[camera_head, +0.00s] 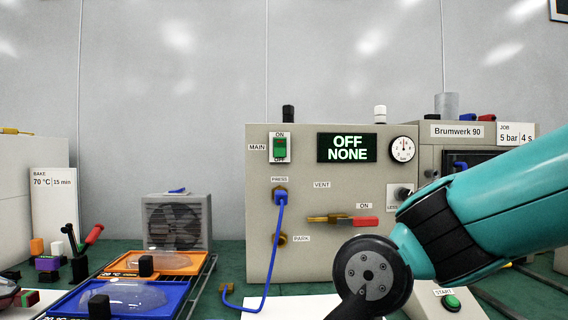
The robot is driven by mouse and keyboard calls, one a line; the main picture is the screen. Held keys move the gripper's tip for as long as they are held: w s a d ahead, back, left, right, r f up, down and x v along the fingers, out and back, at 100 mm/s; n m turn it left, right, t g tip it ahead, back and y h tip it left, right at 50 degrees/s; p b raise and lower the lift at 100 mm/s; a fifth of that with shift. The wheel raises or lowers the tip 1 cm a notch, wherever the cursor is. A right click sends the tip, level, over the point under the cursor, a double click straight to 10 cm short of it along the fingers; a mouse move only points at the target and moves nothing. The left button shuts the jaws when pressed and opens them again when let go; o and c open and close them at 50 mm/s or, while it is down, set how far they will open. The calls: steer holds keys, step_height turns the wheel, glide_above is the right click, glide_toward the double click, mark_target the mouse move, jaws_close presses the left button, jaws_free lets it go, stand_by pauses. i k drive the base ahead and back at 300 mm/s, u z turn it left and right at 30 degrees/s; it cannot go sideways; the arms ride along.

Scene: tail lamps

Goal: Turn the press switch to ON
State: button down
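A grey control box (262,220) stands at the back, right of centre. Its MAIN switch (280,148) is a green rocker on a white plate, marked ON above and OFF below. The display (347,148) beside it reads OFF NONE. Lower down is a valve with a red handle (365,221), lying level and pointing right, between VENT and ON labels. A blue hose (277,245) runs from the port marked PRESS (280,194) down to the bench. My teal arm reaches in from the right, in front of the box's lower right. My gripper is below the frame.
A round gauge (403,149) and a small knob (402,193) sit on the box's right side. A green START button (452,302) is at lower right. Blue (75,300) and orange (190,262) trays lie at front left, with a fan unit (176,222) behind.

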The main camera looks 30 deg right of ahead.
mark_target(279, 143)
steer(key=k, duration=1.2)
steer(key=u, duration=0.75)
steer(key=i, duration=1.25)
steer(key=z, duration=0.6)
steer(key=i, duration=0.5)
steer(key=z, duration=0.35)
